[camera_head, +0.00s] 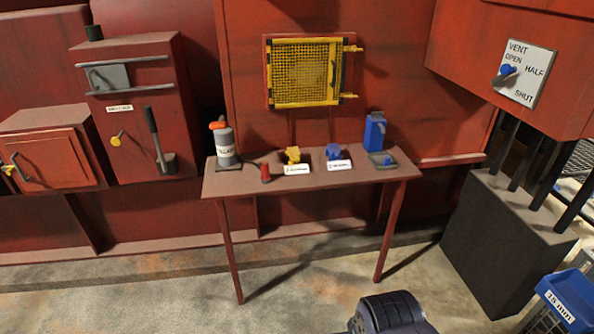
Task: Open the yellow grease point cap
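A small yellow fitting (292,155), which looks like the yellow grease point cap, sits on the red table behind a white label (297,169). The label's print is too small to read. Whether its cap is open or shut is too small to tell. A similar blue fitting (333,152) with its own white label (339,165) sits just to its right, apart from it. My gripper is not in view. A dark rounded part at the bottom edge looks like my own arm.
The narrow red table (229,185) also bears a grey bottle (226,148), a small red cone (265,173) and a blue box-like device (374,131). A yellow mesh guard (305,73) hangs behind. A dark block (505,240) stands right. The floor before the table is clear.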

